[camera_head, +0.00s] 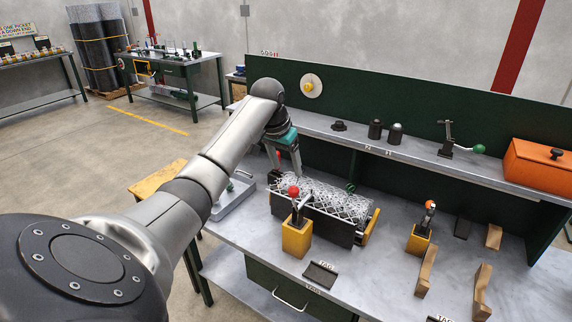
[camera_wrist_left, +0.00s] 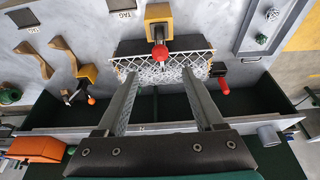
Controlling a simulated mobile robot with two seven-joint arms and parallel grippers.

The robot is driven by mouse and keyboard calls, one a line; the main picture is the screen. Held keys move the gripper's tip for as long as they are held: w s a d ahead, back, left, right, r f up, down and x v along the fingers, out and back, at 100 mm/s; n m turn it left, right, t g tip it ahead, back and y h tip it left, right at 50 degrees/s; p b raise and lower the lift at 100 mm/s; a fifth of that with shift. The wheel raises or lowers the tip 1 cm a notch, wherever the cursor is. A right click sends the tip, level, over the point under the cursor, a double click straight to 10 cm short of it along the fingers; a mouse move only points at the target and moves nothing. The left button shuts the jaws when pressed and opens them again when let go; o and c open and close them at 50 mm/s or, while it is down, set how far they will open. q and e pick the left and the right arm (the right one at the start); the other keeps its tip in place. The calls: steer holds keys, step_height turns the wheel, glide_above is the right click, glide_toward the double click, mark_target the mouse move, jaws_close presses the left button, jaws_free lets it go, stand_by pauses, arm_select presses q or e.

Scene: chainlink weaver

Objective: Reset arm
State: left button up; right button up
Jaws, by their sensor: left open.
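My left arm comes in from the left in the head view and reaches over the workbench (camera_head: 225,232). My left gripper (camera_head: 287,163) is open, near the left back end of a silver chainlink mesh (camera_head: 340,200). In the wrist view the gripper's two fingers (camera_wrist_left: 160,74) stand apart, pointing toward the mesh (camera_wrist_left: 165,68). Nothing is visibly held between them. I cannot tell whether the fingertips touch the mesh. The mesh lies on a dark fixture (camera_head: 325,226). My right gripper is not in view.
A yellow block with a red-knobbed lever (camera_head: 296,237) stands before the fixture. Another yellow block (camera_head: 418,241) stands to its right, near tan wooden handles (camera_head: 426,270). A raised shelf (camera_head: 400,146) behind holds dark cylinders and an orange box (camera_head: 538,172). A grey tray (camera_head: 234,199) lies left.

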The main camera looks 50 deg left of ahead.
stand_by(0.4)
arm_select(q)
steer(key=s+d+f+b, duration=0.2)
steer(key=f+b, duration=0.1)
steer(key=f, duration=0.9)
steer(key=s+d+f+g+b, duration=0.1)
steer(key=s+d+f+b, duration=0.15)
steer(key=f, duration=0.95)
steer(key=s+d+f+b, duration=0.2)
steer(key=s+f, duration=0.1)
steer(key=f, duration=0.9)
steer(key=s+d+f+m+g+b, duration=0.1)
steer(key=s+d+f+b, duration=0.25)
steer(key=s+f, duration=0.5)
steer(key=s+d+f+m+b, duration=0.2)
steer(key=s+d+f, duration=0.25)
steer(key=f, duration=0.65)
steer(key=s+d+f+b, duration=0.1)
steer(key=s+d+f, duration=0.3)
steer(key=s, duration=0.4)
steer(key=s+d+f+m+b, duration=0.1)
steer(key=s+d+f+b, duration=0.1)
steer(key=s+d+f, duration=0.3)
steer(key=s+d+f+m+h+b, duration=0.1)
steer(key=s+d+f, duration=0.4)
steer(key=s, duration=0.5)
steer(key=shift+s+d+g+b, duration=0.3)
steer(key=shift+s+b, duration=0.05)
steer(key=shift+b, duration=0.2)
